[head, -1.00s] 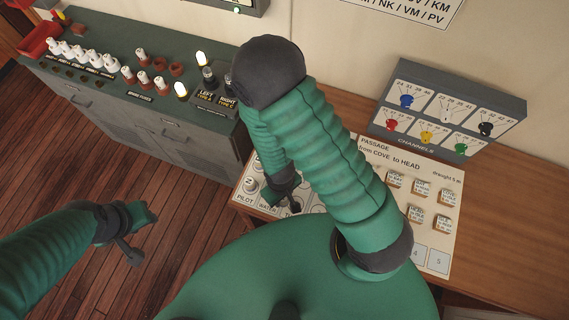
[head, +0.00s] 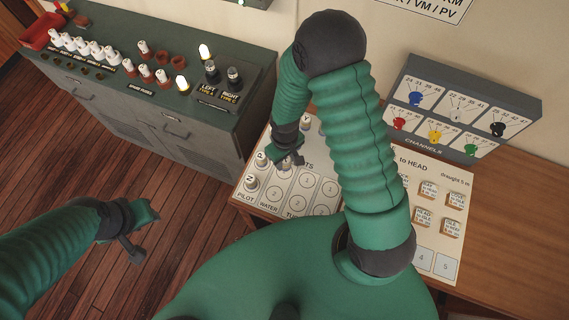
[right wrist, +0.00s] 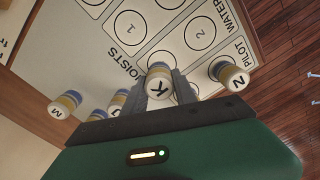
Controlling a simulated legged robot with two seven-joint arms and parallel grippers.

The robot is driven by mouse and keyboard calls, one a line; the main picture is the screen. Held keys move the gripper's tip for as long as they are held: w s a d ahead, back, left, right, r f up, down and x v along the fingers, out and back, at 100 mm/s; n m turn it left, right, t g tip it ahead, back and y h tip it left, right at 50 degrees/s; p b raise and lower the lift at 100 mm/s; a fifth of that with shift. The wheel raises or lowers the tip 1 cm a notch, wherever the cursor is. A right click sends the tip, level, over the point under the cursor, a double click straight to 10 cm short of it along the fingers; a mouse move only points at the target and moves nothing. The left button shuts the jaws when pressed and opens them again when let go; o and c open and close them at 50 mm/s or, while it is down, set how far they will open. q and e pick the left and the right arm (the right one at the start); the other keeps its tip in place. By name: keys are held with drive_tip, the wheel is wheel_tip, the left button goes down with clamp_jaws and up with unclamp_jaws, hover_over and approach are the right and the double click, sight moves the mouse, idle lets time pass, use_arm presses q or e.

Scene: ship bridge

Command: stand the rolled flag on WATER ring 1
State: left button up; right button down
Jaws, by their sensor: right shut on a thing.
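My right gripper (head: 292,160) is over the left part of the white passage board. In the right wrist view its two dark fingers (right wrist: 160,82) are closed on a rolled flag (right wrist: 158,84), white with yellow and blue bands and a K on its top. WATER ring 2 (head: 273,194) is bare; it also shows in the wrist view (right wrist: 200,32). WATER ring 1 (right wrist: 158,57) lies behind the K flag and is mostly hidden. I cannot tell whether the flag touches the board.
A flag marked N (head: 251,183) stands in the PILOT column, close beside my right gripper. Flag M (right wrist: 63,105) and several others stand beyond the HOISTS label. The channels box (head: 462,108) is behind the board. Spare fuses (head: 145,65) sit on the left cabinet.

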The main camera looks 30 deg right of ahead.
sight(284, 165)
drive_tip(key=f+b, duration=0.2)
drive_tip(key=f, duration=0.1)
drive_tip(key=shift+s+a+f+b, duration=0.1)
drive_tip(key=shift+a+f+b, duration=0.1)
drive_tip(key=shift+f+b, duration=0.1)
drive_tip(key=shift+a+r, duration=0.2)
drive_tip(key=shift+r, duration=0.05)
drive_tip(key=c, duration=1.5)
unclamp_jaws()
drive_tip(key=shift+f, duration=0.15)
drive_tip(key=o, duration=0.5)
drive_tip(key=shift+d, duration=0.15)
